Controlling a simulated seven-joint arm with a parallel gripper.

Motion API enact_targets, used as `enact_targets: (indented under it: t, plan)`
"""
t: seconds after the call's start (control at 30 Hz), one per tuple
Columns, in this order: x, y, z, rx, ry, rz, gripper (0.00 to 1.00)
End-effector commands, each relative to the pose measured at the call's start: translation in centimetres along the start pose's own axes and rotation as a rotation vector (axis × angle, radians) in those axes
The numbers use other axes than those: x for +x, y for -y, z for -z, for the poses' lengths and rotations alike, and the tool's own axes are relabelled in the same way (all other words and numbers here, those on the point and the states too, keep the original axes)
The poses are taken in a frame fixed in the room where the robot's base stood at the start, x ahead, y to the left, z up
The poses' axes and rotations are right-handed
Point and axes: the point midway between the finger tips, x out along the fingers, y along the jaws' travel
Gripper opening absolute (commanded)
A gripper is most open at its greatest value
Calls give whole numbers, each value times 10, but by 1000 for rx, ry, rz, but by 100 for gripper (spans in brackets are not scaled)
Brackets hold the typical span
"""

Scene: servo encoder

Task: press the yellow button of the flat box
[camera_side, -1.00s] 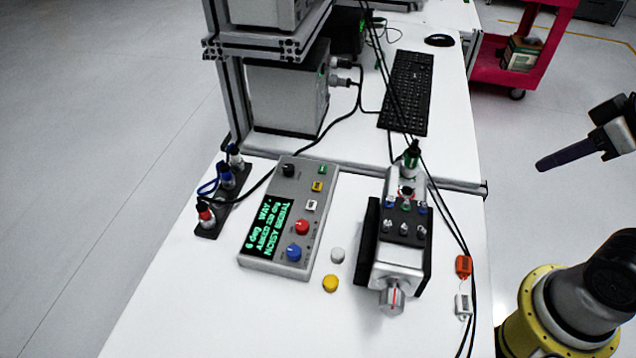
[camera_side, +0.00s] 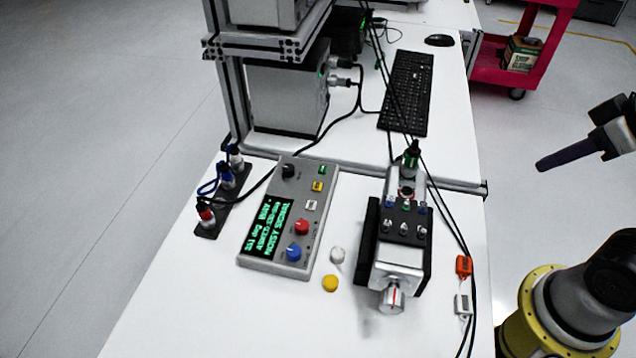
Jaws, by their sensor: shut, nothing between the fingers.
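The flat grey box (camera_side: 275,267) lies on the white table, left of centre. Its yellow button (camera_side: 318,186) is near the top right, between a green button (camera_side: 322,170) and a white button (camera_side: 311,205). A dark screen (camera_side: 270,228) with green text fills its left part; the text is too small to read surely. My gripper (camera_side: 545,163) is at the right edge, off the table and far from the box. Its dark fingers are shut and empty.
A motor unit (camera_side: 398,253) with a silver knob stands right of the box. Loose yellow (camera_side: 330,283) and white (camera_side: 337,255) caps lie between them. A connector strip (camera_side: 209,229) is at the left. Cables cross the table's right side. The front of the table is clear.

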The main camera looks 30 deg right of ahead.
Motion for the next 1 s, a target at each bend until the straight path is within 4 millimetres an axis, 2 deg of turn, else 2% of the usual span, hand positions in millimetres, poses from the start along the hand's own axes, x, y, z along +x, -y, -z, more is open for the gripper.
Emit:
enact_targets:
  t: [0.67,0.77,0.87,1.0]
  plan:
    - [0,0,0,-25,-1,0,0]
    - [0,-1,1,-104,-6,-3,0]
    - [-2,-7,8,-263,-25,-33,0]
    - [-9,-23,28,-577,-53,-125,0]
